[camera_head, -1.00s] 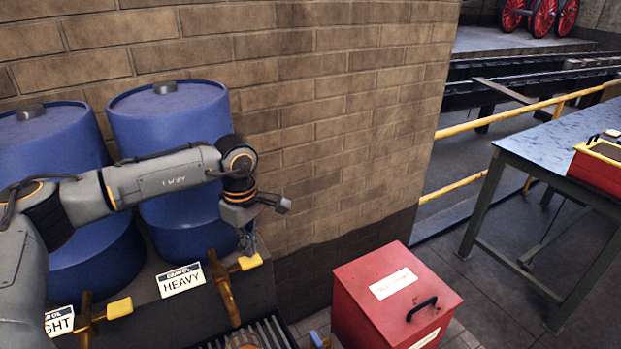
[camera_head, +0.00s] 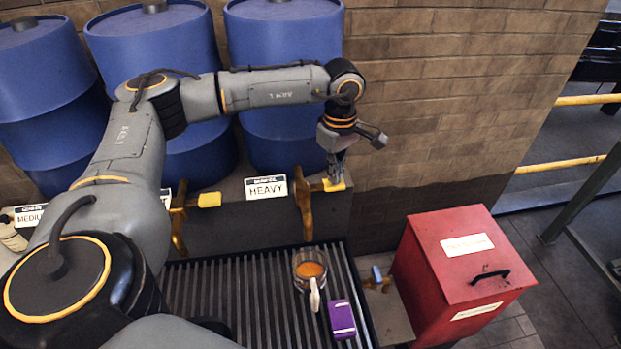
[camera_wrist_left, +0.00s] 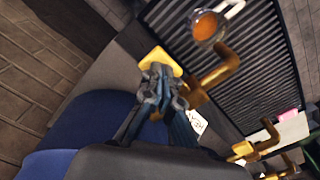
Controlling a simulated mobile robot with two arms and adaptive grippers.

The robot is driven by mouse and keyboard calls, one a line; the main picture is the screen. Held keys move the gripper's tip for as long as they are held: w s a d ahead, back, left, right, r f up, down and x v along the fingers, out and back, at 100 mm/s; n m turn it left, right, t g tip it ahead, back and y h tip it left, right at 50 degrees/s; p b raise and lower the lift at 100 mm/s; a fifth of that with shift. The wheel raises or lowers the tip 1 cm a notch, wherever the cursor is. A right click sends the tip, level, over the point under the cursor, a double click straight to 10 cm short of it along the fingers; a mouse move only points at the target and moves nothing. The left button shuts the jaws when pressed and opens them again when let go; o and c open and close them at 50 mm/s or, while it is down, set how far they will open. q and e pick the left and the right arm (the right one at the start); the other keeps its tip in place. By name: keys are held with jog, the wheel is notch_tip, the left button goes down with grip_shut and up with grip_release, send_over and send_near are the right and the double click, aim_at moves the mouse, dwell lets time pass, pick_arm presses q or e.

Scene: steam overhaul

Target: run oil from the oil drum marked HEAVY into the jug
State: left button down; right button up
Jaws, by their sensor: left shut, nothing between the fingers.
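The blue drum (camera_head: 284,50) stands at the right end of the row, above a HEAVY label (camera_head: 266,187). Its brass tap (camera_head: 304,205) points down over the drip grate and has a yellow handle (camera_head: 335,186). The glass jug (camera_head: 309,268) stands upright on the grate near the spout, with amber oil in it; it also shows in the wrist view (camera_wrist_left: 207,26). My left gripper (camera_head: 337,175) is shut and empty, its tips at the yellow handle; the wrist view shows the fingertips (camera_wrist_left: 160,75) against or just over it. Contact is unclear. My right gripper is out of view.
A purple box (camera_head: 341,318) lies on the slatted grate (camera_head: 225,275) beside the jug. A red lidded bin (camera_head: 455,265) stands at the right, next to a small blue-handled tap (camera_head: 377,276). Other blue drums and taps are to the left; a brick wall is behind.

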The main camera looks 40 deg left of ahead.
pick_arm(q)
jog(key=shift+f+b, duration=0.8)
jog(key=shift+f, duration=0.3)
jog(key=shift+r, duration=0.1)
jog(key=shift+r+p, duration=2.45)
jog(key=shift+r, duration=1.55)
jog(key=shift+f, duration=0.1)
